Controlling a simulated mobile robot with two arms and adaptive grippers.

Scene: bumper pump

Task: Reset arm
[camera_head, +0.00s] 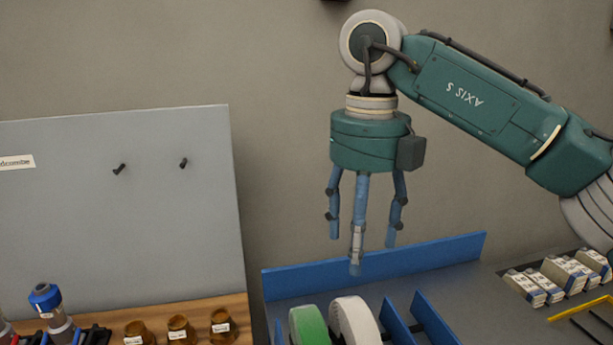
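My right arm comes in from the right, a green arm marked "AXIS 5". Its gripper (360,250) hangs with three blue fingers pointing down, spread apart, with nothing between them. It is above and in front of a blue-walled rack (375,262), apart from what it holds, as far as I can tell. In the rack stand a green disc (308,326) and a white disc (352,322), both cut off by the bottom edge. My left gripper does not show.
A grey panel (120,220) with two dark pegs stands at left. Before it, on a wooden surface (215,304), are several amber bottles (180,330) and a blue-topped item (46,299). White boxes (535,284) stand at right.

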